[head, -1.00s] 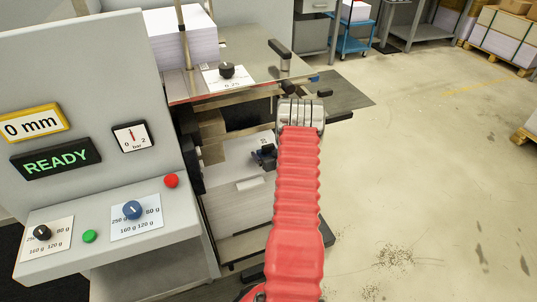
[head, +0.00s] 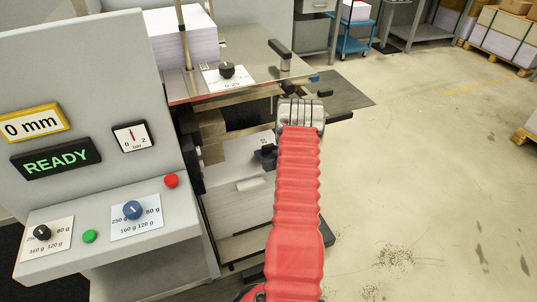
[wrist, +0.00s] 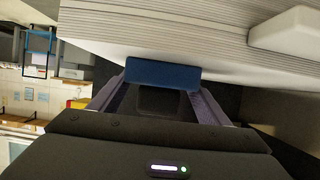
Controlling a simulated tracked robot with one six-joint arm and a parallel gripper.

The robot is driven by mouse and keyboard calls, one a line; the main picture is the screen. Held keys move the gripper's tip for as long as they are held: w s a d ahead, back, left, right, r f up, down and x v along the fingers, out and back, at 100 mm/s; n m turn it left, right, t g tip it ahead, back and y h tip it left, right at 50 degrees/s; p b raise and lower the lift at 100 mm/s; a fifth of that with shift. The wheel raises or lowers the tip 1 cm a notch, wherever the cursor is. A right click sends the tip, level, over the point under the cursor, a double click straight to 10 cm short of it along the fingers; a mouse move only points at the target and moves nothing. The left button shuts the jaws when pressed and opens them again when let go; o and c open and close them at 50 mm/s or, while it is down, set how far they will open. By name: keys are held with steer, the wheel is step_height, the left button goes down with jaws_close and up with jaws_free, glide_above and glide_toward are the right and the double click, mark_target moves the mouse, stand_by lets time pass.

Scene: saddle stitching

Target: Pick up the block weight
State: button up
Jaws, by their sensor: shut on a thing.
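A dark blue block (wrist: 162,70), which I take to be the block weight, is between the two fingers of my gripper (wrist: 162,86) in the wrist view. The gripper is shut on it, with a finger at each end. The block is right by the edge of a paper stack (wrist: 140,35); I cannot tell whether they touch. In the head view my gripper (head: 266,154) shows only as a small dark shape beside the red arm sleeve, over the lower paper stack (head: 238,210). The sleeve hides much of it.
A white bar (head: 248,184) lies on the lower stack, also in the wrist view (wrist: 288,32). The machine's grey control panel (head: 75,110) stands left. A metal shelf (head: 245,60) with a knob is above the stack. Open floor (head: 430,180) lies right.

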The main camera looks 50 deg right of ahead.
mark_target(269, 146)
steer(key=c, duration=0.4)
steer(key=shift+w+d+r, duration=0.1)
steer(key=shift+r, duration=0.05)
steer(key=shift+c, duration=0.3)
steer(key=shift+r, duration=0.2)
steer(key=shift+r, duration=1.55)
steer(key=s+a, duration=0.4)
steer(key=s, duration=0.3)
steer(key=s+a, duration=0.5)
steer(key=s, duration=0.3)
steer(key=shift+s, duration=0.3)
steer(key=shift+a, duration=0.1)
